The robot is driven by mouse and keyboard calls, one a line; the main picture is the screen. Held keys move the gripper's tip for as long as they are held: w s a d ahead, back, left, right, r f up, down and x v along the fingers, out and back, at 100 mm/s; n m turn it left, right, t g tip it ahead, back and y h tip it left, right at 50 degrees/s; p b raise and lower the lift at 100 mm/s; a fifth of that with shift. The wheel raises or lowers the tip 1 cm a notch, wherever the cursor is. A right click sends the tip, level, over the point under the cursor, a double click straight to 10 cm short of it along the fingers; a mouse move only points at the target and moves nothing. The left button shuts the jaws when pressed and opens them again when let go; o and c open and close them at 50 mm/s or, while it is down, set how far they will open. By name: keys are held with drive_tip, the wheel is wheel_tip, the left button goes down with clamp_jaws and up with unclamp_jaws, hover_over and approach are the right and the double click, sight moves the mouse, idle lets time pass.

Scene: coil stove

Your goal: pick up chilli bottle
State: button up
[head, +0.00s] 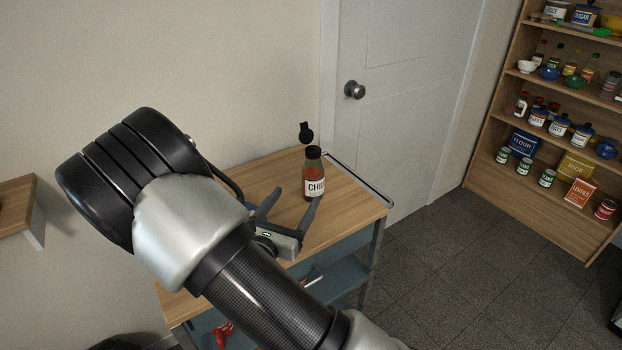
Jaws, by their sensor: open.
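The chilli bottle (313,184) stands upright on the wooden top of a small cart (350,200). It has a black cap, reddish contents and a white label reading "CHIL", with the rest of the word cut off. My gripper (291,200) is open, its two dark fingers spread and pointing toward the bottle. The bottle's base is partly hidden by the right finger.
A black round-headed object (306,133) shows just behind the bottle's cap. The cart has a metal rail at its right edge and lower shelves with red items. A white door (400,110) is behind, a stocked shelf (550,150) at right. Dark tiled floor (440,260) between is clear.

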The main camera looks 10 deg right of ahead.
sight(308, 178)
drive_tip(key=b+x, duration=0.1)
drive_tip(key=x, duration=1.1)
drive_tip(key=shift+w+f, duration=0.1)
drive_tip(key=shift+w, duration=0.05)
drive_tip(key=x, duration=0.5)
drive_tip(key=shift+f+b, duration=0.15)
drive_tip(key=shift+b, duration=0.2)
drive_tip(key=c, duration=1.4)
